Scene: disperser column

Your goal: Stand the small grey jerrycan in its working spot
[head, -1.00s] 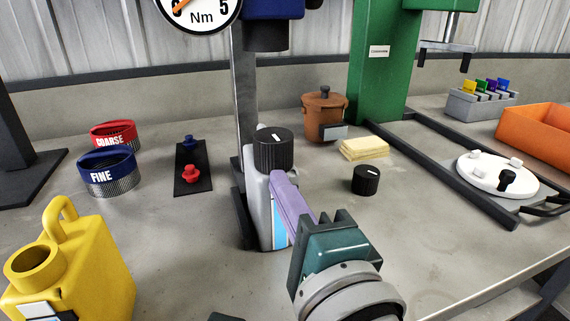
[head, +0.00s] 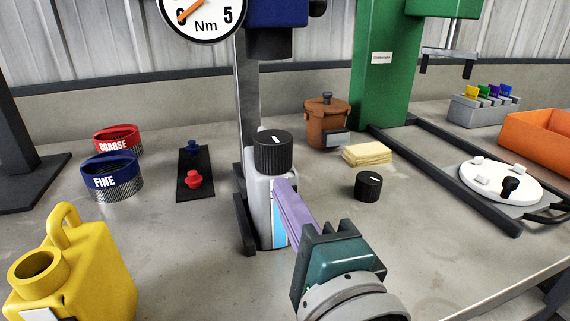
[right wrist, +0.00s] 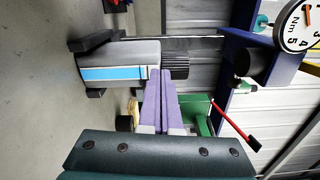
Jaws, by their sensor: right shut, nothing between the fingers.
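The small grey jerrycan (head: 256,205), with a ribbed black cap and a blue-and-white label, stands upright on the bench at the foot of the metal column (head: 246,105). A dark rail (head: 245,225) lies close along its left side. In the right wrist view the jerrycan (right wrist: 110,55) lies sideways in the picture. My right gripper (head: 284,184) is shut and empty, with its purple fingers pointing at the jerrycan's near right side below the cap. The fingertips (right wrist: 160,75) are at or very near its wall; I cannot tell whether they touch. My left gripper is out of view.
A yellow jerrycan (head: 90,265) stands at front left, behind it the FINE (head: 112,180) and COARSE (head: 118,139) rings. A loose black cap (head: 369,186), yellow cloths (head: 367,154) and a brown pot (head: 326,122) are to the right. A dial hangs above.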

